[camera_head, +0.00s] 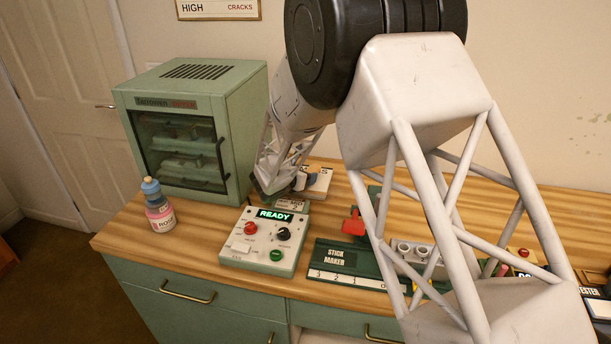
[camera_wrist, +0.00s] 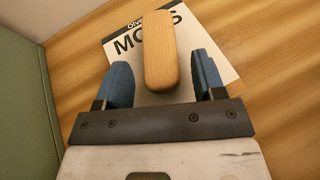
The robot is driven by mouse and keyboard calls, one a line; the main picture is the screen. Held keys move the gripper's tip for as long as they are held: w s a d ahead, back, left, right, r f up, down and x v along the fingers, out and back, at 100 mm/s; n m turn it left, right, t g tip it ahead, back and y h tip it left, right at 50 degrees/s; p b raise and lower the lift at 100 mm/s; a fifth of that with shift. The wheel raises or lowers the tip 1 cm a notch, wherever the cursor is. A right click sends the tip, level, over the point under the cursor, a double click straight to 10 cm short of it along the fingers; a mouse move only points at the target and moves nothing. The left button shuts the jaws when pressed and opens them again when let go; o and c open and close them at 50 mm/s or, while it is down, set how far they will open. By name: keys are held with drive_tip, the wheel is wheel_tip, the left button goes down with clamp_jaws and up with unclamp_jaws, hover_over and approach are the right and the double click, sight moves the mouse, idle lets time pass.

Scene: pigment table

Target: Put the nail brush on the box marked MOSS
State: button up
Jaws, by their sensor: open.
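The nail brush (camera_wrist: 160,50), a light wooden block with rounded ends, lies lengthwise over the box marked MOSS in the wrist view. It covers the middle of the printed word. The box (camera_wrist: 207,38) is white with black lettering and also shows behind my gripper in the head view (camera_head: 322,181). My gripper (camera_wrist: 163,72) is open, with one blue finger on each side of the brush and a visible gap on both sides. The brush appears to rest on the box. Its underside is hidden. The brush cannot be made out in the head view.
A green cabinet (camera_head: 190,95) stands left of my gripper. A control panel (camera_head: 266,240) reading READY sits in front of it. A pink bottle (camera_head: 160,215) with a blue top stands at the left. A green stick maker (camera_head: 345,258) is to the right, partly behind my arm.

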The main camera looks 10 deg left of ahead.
drive_tip(key=v, duration=1)
drive_tip(key=shift+s+r, duration=0.2)
drive_tip(key=shift+s, duration=0.1)
drive_tip(key=shift+d+r, duration=0.35)
drive_tip(key=shift+d, duration=0.05)
drive_tip(key=s+d+r+m+g, duration=0.2)
drive_tip(key=s+d+r+m, duration=0.3)
drive_tip(key=d, duration=0.5)
drive_tip(key=s+d+r+m+g+h, duration=0.1)
drive_tip(key=s+d+r+m+g, duration=0.15)
drive_tip(key=d+r+m, duration=0.4)
drive_tip(key=s+d+r+m+g, duration=0.2)
drive_tip(key=s+d+r+m, duration=0.4)
drive_tip(key=d, duration=0.6)
drive_tip(key=s+d+r+m+y, duration=0.25)
drive_tip(key=s+d+m, duration=0.2)
drive_tip(key=s, duration=0.45)
drive_tip(key=s+d+r+m+y, duration=0.25)
drive_tip(key=s+d+m, duration=0.2)
drive_tip(key=s, duration=0.55)
drive_tip(key=s+d+r+m+y, duration=0.1)
drive_tip(key=s+d+r+m, duration=0.35)
drive_tip(key=s, duration=0.45)
wheel_tip(320, 180, down, 10)
drive_tip(key=g, duration=0.3)
drive_tip(key=shift+w+m, duration=0.25)
drive_tip(key=shift+m, duration=0.05)
